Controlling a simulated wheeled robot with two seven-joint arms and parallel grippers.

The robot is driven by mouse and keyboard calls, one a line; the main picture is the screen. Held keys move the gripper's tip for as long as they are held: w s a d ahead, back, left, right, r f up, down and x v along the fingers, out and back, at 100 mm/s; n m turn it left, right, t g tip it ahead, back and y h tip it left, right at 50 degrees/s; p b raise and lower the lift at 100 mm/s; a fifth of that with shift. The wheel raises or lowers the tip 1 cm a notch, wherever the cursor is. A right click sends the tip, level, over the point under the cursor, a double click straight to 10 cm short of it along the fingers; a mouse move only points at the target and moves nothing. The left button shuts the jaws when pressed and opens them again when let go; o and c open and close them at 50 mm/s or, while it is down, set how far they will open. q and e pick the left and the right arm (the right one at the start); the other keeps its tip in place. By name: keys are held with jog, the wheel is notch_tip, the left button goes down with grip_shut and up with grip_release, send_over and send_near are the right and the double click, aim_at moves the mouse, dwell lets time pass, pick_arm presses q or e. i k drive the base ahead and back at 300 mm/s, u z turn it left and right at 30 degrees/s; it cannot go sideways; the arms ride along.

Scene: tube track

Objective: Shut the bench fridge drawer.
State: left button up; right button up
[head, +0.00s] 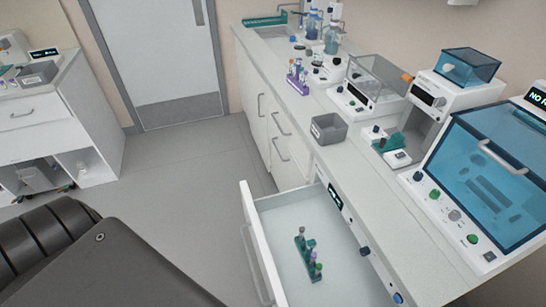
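The bench fridge drawer (257,245) stands pulled out from under the bench at the lower centre, its white front and bar handle facing left. A small green rack (302,246) with several capped tubes stands on the drawer's pale floor. The fridge's control strip (352,224), with a small display and knobs, runs along the bench edge above the drawer. Neither of my grippers shows in the head view. A dark part of my own body fills the lower left corner.
The white bench (330,140) carries a grey bin (328,129), a purple tube rack (298,77), a balance and a blue-lidded cabinet (490,180). Closed cupboards (275,130) stand beyond the drawer. The grey floor (195,185) left of the drawer is clear. A closed door (160,55) is at the back.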

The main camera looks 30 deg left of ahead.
aim_at(349, 279)
jog(key=k, duration=1.3)
jog(key=u, duration=0.3)
jog(key=i, duration=0.9)
jog(key=u, duration=1.3)
jog(key=k, duration=1.25)
jog(key=z, duration=1.05)
jog(key=i, duration=0.5)
jog(key=u, duration=0.05)
